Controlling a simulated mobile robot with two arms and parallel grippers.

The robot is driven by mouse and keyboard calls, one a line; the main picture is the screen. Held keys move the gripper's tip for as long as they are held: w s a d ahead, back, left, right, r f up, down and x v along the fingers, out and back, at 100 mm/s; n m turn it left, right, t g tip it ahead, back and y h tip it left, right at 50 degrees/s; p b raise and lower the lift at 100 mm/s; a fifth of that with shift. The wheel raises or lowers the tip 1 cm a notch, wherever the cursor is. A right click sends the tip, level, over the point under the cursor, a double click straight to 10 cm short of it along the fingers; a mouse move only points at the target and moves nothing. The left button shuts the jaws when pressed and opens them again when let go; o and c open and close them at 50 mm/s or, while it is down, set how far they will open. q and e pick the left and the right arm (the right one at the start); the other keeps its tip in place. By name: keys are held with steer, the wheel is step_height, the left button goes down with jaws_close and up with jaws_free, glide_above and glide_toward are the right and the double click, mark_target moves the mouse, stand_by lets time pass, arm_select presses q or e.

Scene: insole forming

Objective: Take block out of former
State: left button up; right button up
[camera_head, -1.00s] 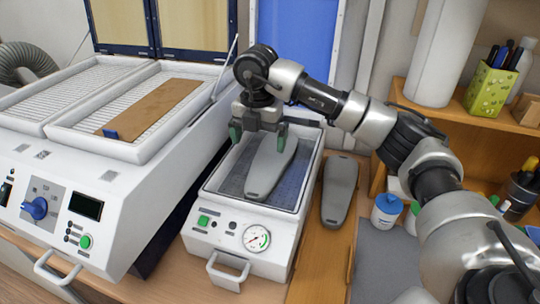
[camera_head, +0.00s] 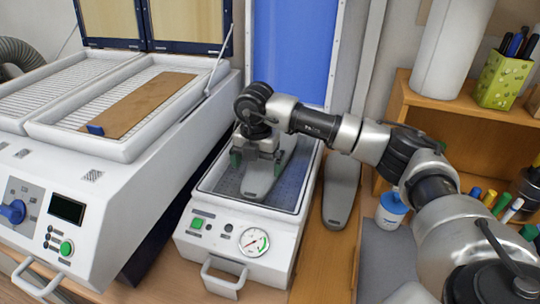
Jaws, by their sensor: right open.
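The former (camera_head: 190,228) is a white box with a gauge, a green button and a front handle, its blue lid raised behind it. A grey foot-shaped block (camera_head: 257,185) lies in its tray. My right gripper (camera_head: 256,163) is open and low over the block, with one green-tipped finger on each side of it. I cannot tell if the fingers touch it. A second grey block (camera_head: 339,205) lies on the bench to the right of the former, partly behind my right arm. My left gripper is not in view.
A white heater (camera_head: 120,200) with a brown sheet (camera_head: 140,103) on its grid stands to the left. A wooden shelf (camera_head: 440,105) with a green pen holder (camera_head: 502,80) is at the right. A blue-capped jar (camera_head: 391,208) stands near my arm.

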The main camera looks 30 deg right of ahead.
mark_target(259, 176)
steer(key=shift+d+f+p, duration=0.1)
steer(key=shift+f+p, duration=0.5)
steer(key=shift+f, duration=1.55)
steer(key=shift+c, duration=0.5)
steer(key=c, duration=0.7)
steer(key=shift+r, duration=0.1)
steer(key=shift+c, duration=0.8)
